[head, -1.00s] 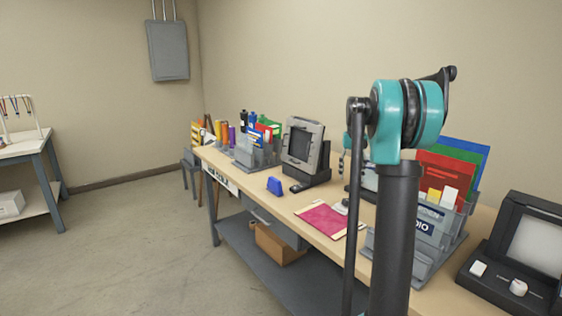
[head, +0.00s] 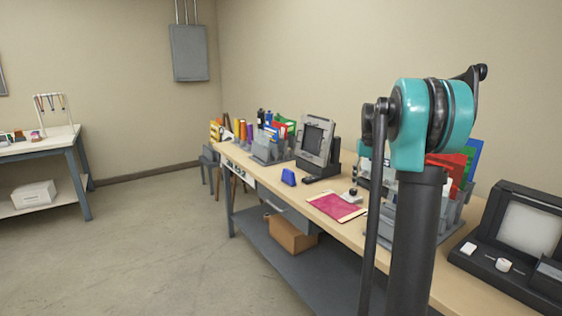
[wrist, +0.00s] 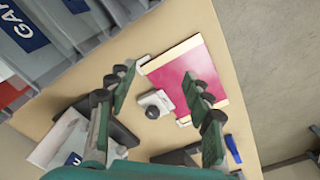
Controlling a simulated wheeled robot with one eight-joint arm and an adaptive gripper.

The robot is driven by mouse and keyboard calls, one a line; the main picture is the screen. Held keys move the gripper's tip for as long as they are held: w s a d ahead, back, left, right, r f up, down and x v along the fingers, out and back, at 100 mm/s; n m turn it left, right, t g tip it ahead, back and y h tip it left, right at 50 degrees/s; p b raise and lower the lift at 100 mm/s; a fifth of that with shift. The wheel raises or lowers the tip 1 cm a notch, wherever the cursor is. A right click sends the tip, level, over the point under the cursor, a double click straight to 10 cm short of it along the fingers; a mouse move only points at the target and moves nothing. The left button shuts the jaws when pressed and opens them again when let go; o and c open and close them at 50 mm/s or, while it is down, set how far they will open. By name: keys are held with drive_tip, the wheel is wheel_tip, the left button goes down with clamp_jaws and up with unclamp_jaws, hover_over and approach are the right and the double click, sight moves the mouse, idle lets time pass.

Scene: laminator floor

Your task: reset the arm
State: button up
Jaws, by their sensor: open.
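My arm (head: 420,190) stands in the right half of the head view and hides part of the bench behind it. In the wrist view my gripper (wrist: 159,88) is open, with its two dark green fingers spread apart. Nothing is held between them. A small grey device with a dark round knob (wrist: 154,105) shows on the bench top between and below the fingers. The magenta sheet or folder with a pale edge (wrist: 195,75) lies beside it. It also shows in the head view (head: 336,206).
A side table (head: 50,148) stands left. The floor (head: 150,230) between is clear.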

drive_tip(key=s+a+f+t, duration=0.1)
drive_tip(key=s+a+f, duration=0.3)
drive_tip(key=s, duration=0.7)
drive_tip(key=s+a+f+n+t, duration=0.1)
drive_tip(key=s+a+f, duration=0.3)
drive_tip(key=s+f, duration=0.5)
drive_tip(key=s+a+f+n+t, duration=0.1)
drive_tip(key=s+a+f, duration=0.3)
drive_tip(key=s, duration=0.9)
wheel_tip(320, 180, down, 4)
drive_tip(key=shift+s+r+t, duration=0.25)
drive_tip(key=shift+s+t, duration=0.05)
drive_tip(key=shift+t, duration=0.2)
